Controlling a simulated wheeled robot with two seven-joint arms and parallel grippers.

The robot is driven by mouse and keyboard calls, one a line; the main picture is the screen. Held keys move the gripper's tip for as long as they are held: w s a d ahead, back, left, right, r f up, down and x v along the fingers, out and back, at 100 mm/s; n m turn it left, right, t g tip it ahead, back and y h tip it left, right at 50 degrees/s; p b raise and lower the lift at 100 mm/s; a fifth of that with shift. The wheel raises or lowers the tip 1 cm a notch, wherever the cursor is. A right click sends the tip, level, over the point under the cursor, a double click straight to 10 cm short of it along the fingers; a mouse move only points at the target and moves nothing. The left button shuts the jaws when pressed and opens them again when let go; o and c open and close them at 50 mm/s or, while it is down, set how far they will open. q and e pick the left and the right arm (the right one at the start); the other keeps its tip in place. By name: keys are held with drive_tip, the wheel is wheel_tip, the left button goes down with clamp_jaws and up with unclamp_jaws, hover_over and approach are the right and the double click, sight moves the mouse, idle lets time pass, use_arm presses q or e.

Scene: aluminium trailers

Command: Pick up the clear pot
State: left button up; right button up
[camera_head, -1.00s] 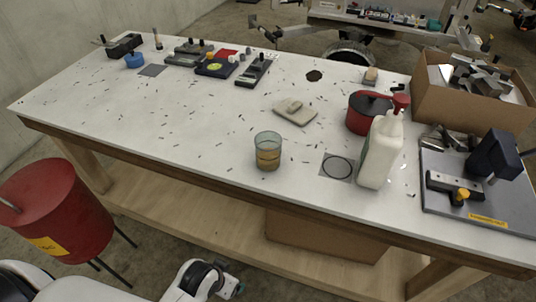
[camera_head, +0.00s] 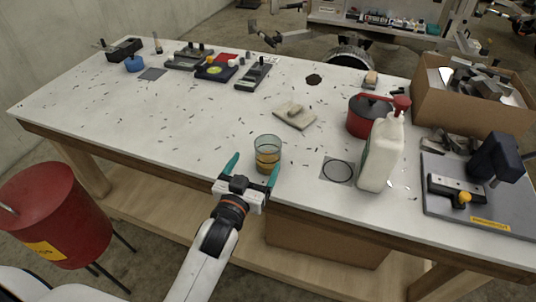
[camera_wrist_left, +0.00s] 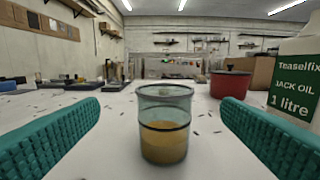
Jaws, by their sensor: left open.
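The clear pot (camera_head: 267,154) stands upright near the front edge of the white table, with amber liquid in its lower part. It also shows in the left wrist view (camera_wrist_left: 165,125), centred ahead between the fingers. My left gripper (camera_head: 252,172) is open, with its two green fingers spread wide at the table's front edge. The fingers are just in front of and to either side of the pot, and I see no contact. In the left wrist view the green fingers (camera_wrist_left: 160,135) show at both sides. My right gripper is not in view.
A white bottle (camera_head: 381,155) with a red cap and a red pot (camera_head: 362,121) stand right of the clear pot. A cardboard box (camera_head: 432,98) is at the right. Small dark shavings dot the table (camera_head: 130,110).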

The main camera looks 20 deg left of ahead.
sight(261, 153)
use_arm(q)
drive_tip(key=w, duration=0.5)
drive_tip(key=shift+w+d+p, duration=0.1)
drive_tip(key=shift+p, duration=0.2)
drive_tip(key=shift+w+d+f+p, duration=0.1)
drive_tip(key=shift+w+d+p, duration=0.15)
drive_tip(key=shift+w, duration=1.1)
drive_tip(key=shift+w+d+f+p, duration=0.15)
drive_tip(key=shift+w+p, duration=0.1)
drive_tip(key=shift+w, duration=1.05)
drive_tip(key=shift+r, duration=0.2)
drive_tip(key=c, duration=1.2)
